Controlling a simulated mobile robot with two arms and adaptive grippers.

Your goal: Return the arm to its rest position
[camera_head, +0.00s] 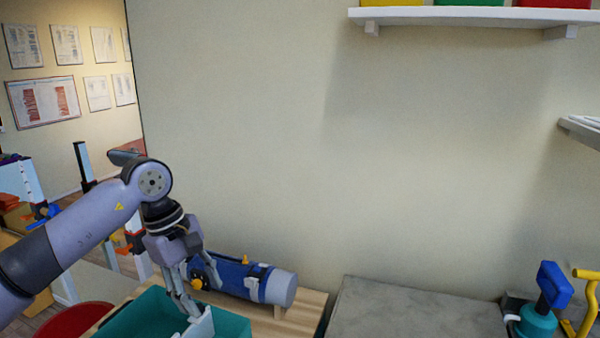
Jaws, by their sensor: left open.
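My left arm comes in from the left edge, bends at the elbow and reaches down. My left gripper (187,289) is open, with its fingers pointing down over a teal bin (232,326). A white piece (203,325) shows at the bin, close below the fingertips. I cannot tell whether the fingers touch it. The bin's lower part is cut off by the bottom edge of the view. My right gripper is not in view.
A blue and grey cylinder (237,278) with straps lies on the wooden table (305,305) behind the bin. A grey surface (415,312) at right is mostly clear. A blue-handled teal item (550,291) and a yellow frame (590,300) stand farther right. A white shelf (470,17) hangs above.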

